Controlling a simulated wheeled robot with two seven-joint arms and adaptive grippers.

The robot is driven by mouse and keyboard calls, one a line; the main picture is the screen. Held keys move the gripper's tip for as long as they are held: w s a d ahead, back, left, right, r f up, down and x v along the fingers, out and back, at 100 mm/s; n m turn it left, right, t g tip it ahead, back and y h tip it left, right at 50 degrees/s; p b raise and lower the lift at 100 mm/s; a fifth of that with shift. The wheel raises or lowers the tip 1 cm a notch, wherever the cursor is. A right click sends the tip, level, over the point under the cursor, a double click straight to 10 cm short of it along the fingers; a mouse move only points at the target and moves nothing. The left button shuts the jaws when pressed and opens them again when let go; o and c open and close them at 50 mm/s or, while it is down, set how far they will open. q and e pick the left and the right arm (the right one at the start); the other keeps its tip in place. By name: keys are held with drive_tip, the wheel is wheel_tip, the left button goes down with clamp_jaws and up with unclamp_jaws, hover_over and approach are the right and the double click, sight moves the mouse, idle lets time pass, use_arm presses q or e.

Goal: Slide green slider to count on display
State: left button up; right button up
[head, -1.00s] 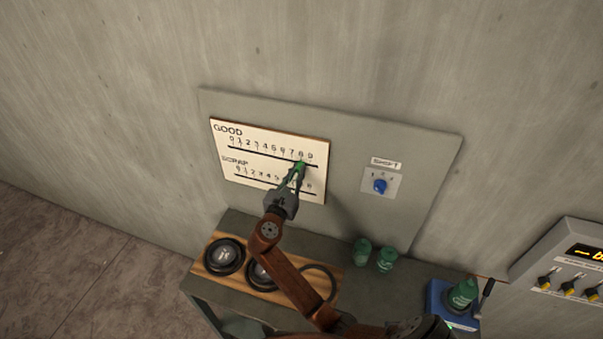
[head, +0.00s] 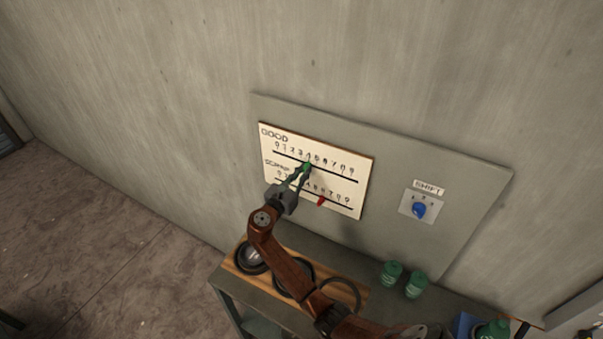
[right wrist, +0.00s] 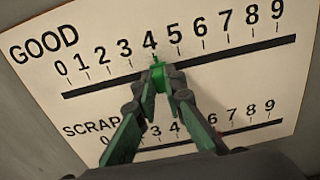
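The green slider (head: 307,167) sits on the upper GOOD line of a white number board (head: 356,192). In the right wrist view the slider (right wrist: 157,73) is just below the 4 mark. My right gripper (head: 306,169) reaches up to it. In the right wrist view its green fingers (right wrist: 160,77) close in on both sides of the slider. They partly cover the SCRAP scale below. The count display is out of the head view. My left gripper is not in view.
A red slider (head: 321,201) is on the lower SCRAP line. A blue SHIFT knob (head: 419,210) is on the grey panel (head: 450,190) to the right. Below, a bench carries dark round parts (head: 250,257) and green containers (head: 391,273).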

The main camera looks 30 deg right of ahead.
drive_tip(key=o, duration=0.3)
drive_tip(key=shift+a+r, duration=0.15)
drive_tip(key=shift+a, duration=0.05)
drive_tip(key=shift+o, duration=1)
drive_tip(key=shift+d, duration=0.1)
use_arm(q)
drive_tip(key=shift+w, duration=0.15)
use_arm(e)
drive_tip(key=v, duration=1.2)
